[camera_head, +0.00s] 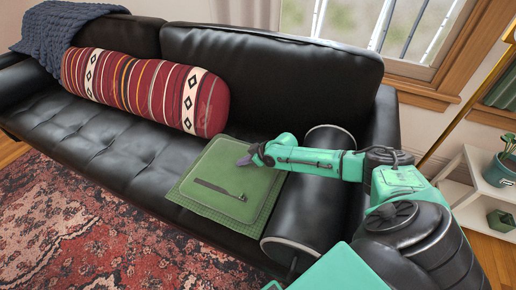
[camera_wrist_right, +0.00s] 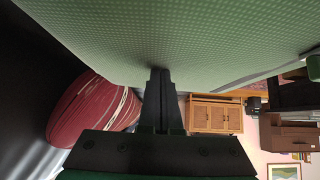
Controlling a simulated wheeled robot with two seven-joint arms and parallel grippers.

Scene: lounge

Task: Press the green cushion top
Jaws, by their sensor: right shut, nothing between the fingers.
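The green cushion (camera_head: 212,168) is a flat square lying on the black sofa seat, with a dark strip-like mark on its top. My right gripper (camera_head: 244,160) comes in from the right and is over the cushion's far part. In the right wrist view the shut, empty fingers (camera_wrist_right: 160,78) point at the green dotted cushion surface (camera_wrist_right: 215,40), with their tips at or very close to it. I cannot tell how hard they touch. My left gripper is not in view.
A red striped bolster (camera_head: 150,90) lies on the black sofa (camera_head: 270,72) left of the cushion. A black cylindrical bolster (camera_head: 305,205) lies right of the cushion, under my right arm. A white shelf (camera_head: 470,180) with plants stands at the right.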

